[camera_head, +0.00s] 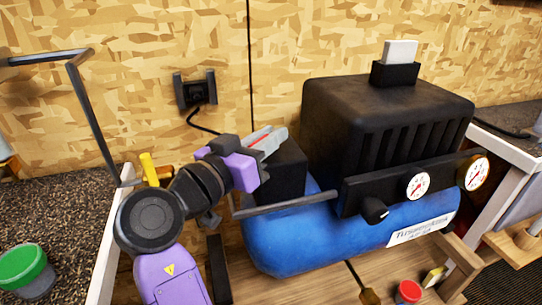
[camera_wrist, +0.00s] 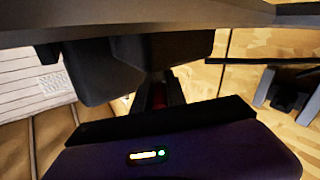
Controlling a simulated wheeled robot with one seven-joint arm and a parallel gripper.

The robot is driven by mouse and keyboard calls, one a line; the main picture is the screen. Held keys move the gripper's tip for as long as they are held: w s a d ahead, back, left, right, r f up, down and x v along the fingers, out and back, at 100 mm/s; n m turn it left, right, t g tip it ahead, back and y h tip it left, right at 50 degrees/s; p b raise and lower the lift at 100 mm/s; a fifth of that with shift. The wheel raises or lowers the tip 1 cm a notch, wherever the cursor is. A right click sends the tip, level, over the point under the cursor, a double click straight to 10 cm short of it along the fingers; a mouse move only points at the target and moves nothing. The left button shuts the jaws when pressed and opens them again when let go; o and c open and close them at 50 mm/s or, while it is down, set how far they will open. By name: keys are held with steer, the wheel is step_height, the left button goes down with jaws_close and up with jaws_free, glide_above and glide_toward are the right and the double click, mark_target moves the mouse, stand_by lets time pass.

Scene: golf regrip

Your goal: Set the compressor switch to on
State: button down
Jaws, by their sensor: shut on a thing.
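The compressor has a blue tank (camera_head: 290,240) and a black ribbed housing (camera_head: 390,110). A small black box (camera_head: 284,172) stands at the left end of the tank. My gripper (camera_head: 268,140) is at the top of that box, its grey fingers closed around a small red part. In the wrist view this red part (camera_wrist: 158,95) shows narrowly between the dark fingers. The red part looks like a switch, but its position and its join to the box are mostly hidden. A white block (camera_head: 400,52) stands upright in a black holder on the housing.
A black knob (camera_head: 375,210) and dial gauges (camera_head: 418,186) are on the compressor's front panel. A grey bar (camera_head: 285,205) runs below the black box. A wall outlet (camera_head: 195,91) with a cable is behind. A green-lidded jar (camera_head: 24,268) stands on the left counter.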

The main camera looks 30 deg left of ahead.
steer(key=shift+a+f+m+g+h+b, duration=0.15)
steer(key=shift+m+h+b, duration=0.5)
steer(key=shift+h, duration=0.35)
steer(key=shift+a+r+m+g+h+b, duration=0.15)
steer(key=shift+m+h+b, duration=0.45)
steer(key=shift+h, duration=0.4)
steer(key=shift+m+h, duration=0.25)
steer(key=shift+h, duration=0.15)
steer(key=c, duration=1.4)
jaws_free()
steer(key=shift+w, duration=0.1)
step_height(320, 180, up, 20)
steer(key=shift+f+p, duration=0.1)
steer(key=shift+p, duration=1.1)
